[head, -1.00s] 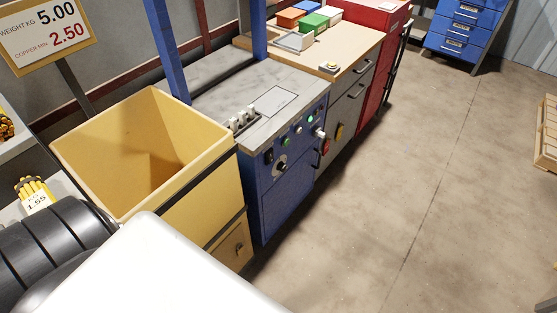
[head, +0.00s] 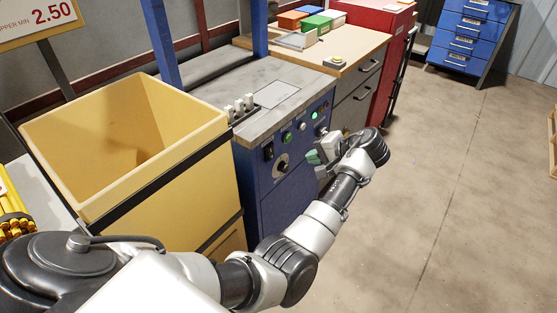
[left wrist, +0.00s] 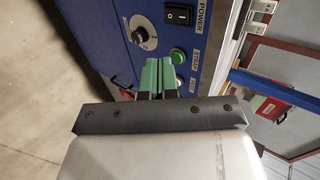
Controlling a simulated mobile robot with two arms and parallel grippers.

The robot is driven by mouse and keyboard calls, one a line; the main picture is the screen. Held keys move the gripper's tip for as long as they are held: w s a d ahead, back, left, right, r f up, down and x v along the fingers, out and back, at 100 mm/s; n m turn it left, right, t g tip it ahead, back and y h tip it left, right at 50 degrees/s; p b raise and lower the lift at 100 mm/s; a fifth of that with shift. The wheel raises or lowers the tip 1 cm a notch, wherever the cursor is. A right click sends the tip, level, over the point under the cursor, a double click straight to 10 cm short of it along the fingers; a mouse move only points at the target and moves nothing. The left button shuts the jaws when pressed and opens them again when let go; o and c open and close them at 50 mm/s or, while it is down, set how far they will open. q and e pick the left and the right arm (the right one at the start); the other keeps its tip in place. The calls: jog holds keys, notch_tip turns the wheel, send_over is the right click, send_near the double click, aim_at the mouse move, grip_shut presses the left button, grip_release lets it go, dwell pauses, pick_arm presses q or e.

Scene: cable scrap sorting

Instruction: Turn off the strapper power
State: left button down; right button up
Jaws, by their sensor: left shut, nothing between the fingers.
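The strapper is a blue cabinet with a grey top (head: 222,92). Its front panel carries a black power rocker switch (head: 268,152), a dial (head: 282,166), a green button and a lit green lamp (head: 315,115). The left wrist view shows the rocker (left wrist: 181,15) marked I and O beside the POWER label; which side is pressed, I cannot tell. My left gripper (head: 314,157) is in front of the panel. Its green fingers (left wrist: 158,64) are shut and empty; in the wrist view the tips appear beside the green STRAP button (left wrist: 177,56), apart from the rocker. My right gripper is not in view.
A tall yellow bin (head: 170,190) stands left of the strapper. A wooden-topped bench (head: 345,45) with drawers and coloured boxes stands beyond it, then a red cabinet (head: 385,40). The concrete floor (head: 460,160) on the right is clear.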

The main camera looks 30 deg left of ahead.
pick_arm(q)
jog(key=b, duration=0.1)
send_near(272, 157)
notch_tip(272, 157, down, 3)
jog(key=a, duration=0.3)
jog(key=a+f, duration=0.1)
jog(key=shift+w+a+b, duration=0.25)
jog(key=shift+a+b, duration=0.05)
jog(key=shift+b, duration=0.1)
jog(key=shift+a+f, duration=0.1)
jog(key=shift+a, duration=0.4)
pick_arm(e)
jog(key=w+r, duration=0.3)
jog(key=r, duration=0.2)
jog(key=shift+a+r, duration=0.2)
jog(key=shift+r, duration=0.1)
pick_arm(q)
jog(key=shift+f, duration=0.1)
